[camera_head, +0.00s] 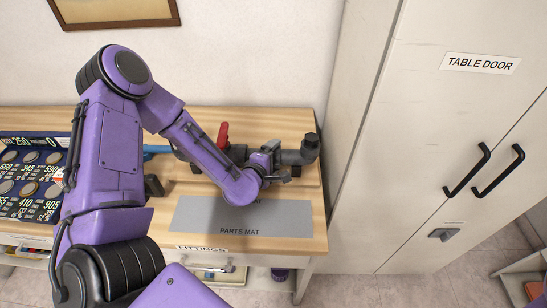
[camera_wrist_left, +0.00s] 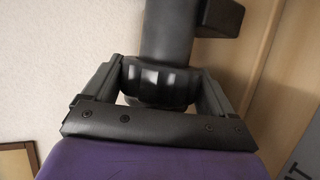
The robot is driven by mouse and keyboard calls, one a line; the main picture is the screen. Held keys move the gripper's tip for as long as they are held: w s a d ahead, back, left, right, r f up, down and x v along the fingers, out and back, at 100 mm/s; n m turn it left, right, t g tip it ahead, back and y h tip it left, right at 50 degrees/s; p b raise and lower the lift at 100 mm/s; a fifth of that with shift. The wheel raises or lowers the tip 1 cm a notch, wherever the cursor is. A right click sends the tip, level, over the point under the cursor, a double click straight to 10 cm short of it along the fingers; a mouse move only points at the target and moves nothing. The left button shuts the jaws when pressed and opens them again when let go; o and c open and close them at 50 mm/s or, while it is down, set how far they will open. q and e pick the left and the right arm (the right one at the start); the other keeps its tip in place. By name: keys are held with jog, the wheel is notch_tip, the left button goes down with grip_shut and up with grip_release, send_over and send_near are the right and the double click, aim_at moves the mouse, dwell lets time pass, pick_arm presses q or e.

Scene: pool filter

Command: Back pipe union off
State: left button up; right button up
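A dark ribbed pipe union (camera_wrist_left: 160,82) sits on a grey pipe (camera_wrist_left: 168,35) in the left wrist view. My left gripper (camera_wrist_left: 160,75) has one finger on each side of the union, both appearing to touch it. In the head view my left gripper (camera_head: 268,160) is at the pipework on the wooden bench, partly hidden by its own wrist. Right of it a grey pipe (camera_head: 291,157) runs to a dark upright fitting (camera_head: 310,142). A red valve handle (camera_head: 223,135) stands to the left. My right gripper is out of view.
A grey parts mat (camera_head: 290,222) lies empty in front of the pipework on the bench (camera_head: 312,120). A coin board (camera_head: 30,175) is at the left. A tall white cabinet (camera_head: 400,140) with black handles closes off the right side.

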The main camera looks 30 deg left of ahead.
pick_arm(q)
jog(key=shift+r+p, duration=0.25)
jog(key=shift+p, duration=0.35)
jog(key=g+p, duration=0.1)
jog(key=p, duration=0.1)
jog(key=n+g+h+p, duration=0.1)
jog(key=g+p, duration=0.1)
jog(key=p, duration=0.1)
jog(key=shift+a+r+h, duration=0.1)
jog(key=shift+r+h, duration=0.15)
jog(key=shift+h, duration=0.05)
jog(key=shift+w+g+p, duration=0.1)
jog(key=shift+g+p, duration=0.3)
jog(key=shift+g, duration=0.2)
jog(key=shift+w+f+n+g+h+p, duration=0.1)
jog(key=shift+n+g+h+p, duration=0.2)
jog(key=shift+g+h, duration=0.6)
jog(key=shift+g, duration=0.7)
jog(key=g, duration=0.1)
jog(key=n+g+h, duration=0.1)
jog(key=shift+w+a+g+h, duration=0.1)
jog(key=shift+w+g+h, duration=0.05)
jog(key=shift+g+h, duration=0.15)
jog(key=shift+n+g+h, duration=0.4)
jog(key=shift+g+h, duration=0.3)
jog(key=shift+g, duration=0.6)
